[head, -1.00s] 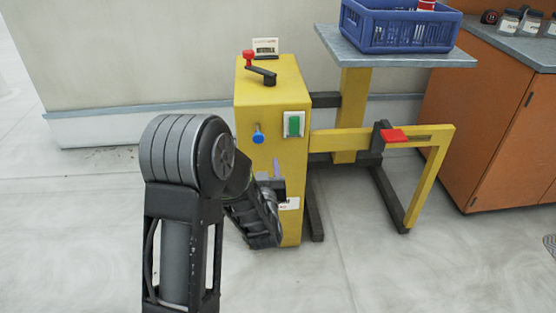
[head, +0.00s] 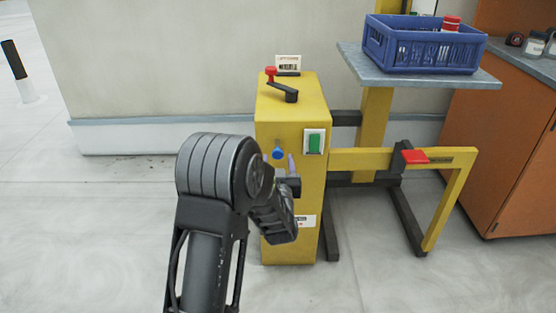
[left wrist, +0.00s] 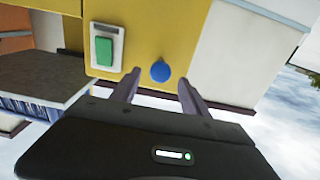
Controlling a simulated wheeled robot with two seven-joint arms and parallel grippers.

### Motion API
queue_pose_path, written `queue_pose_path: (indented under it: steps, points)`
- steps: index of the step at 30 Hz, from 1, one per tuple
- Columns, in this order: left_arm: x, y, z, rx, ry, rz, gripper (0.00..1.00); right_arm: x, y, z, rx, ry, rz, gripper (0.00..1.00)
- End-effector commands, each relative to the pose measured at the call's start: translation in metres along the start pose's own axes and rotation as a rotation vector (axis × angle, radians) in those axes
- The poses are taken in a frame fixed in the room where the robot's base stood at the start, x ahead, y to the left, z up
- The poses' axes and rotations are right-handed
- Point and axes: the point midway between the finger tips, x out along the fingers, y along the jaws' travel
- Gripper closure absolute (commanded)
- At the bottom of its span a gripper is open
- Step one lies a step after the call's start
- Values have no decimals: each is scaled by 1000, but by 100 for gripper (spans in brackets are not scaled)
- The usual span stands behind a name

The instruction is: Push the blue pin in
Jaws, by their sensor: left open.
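The blue pin (head: 278,153) sticks out of the front face of a yellow column (head: 293,230), left of a green switch (head: 314,143). My left gripper (head: 292,163) is in front of the column, just below and right of the pin in the head view. In the left wrist view the blue pin (left wrist: 160,71) shows between and beyond the two fingertips of my left gripper (left wrist: 157,84). The fingers are apart with nothing between them. I cannot tell whether they touch the pin. My right gripper is in neither view.
A crank with a red knob (head: 271,72) is on top of the column. A yellow frame with a red handle (head: 414,156) stands at the right. A blue crate (head: 420,52) sits on a grey platform behind.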

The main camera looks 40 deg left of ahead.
Motion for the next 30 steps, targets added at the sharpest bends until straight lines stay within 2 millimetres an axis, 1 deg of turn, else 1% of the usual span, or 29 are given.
queue_pose_path:
  steps: [1,3,6,14,30]
  points:
    - [7,0,1,0,2,-1,47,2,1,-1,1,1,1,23]
    - [14,0,1,0,1,-1,47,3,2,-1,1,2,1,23]
    - [20,0,1,0,-1,-1,47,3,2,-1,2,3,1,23]
    - [21,0,0,0,-1,0,47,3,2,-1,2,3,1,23]
    - [21,0,0,0,-1,0,90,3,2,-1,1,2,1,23]
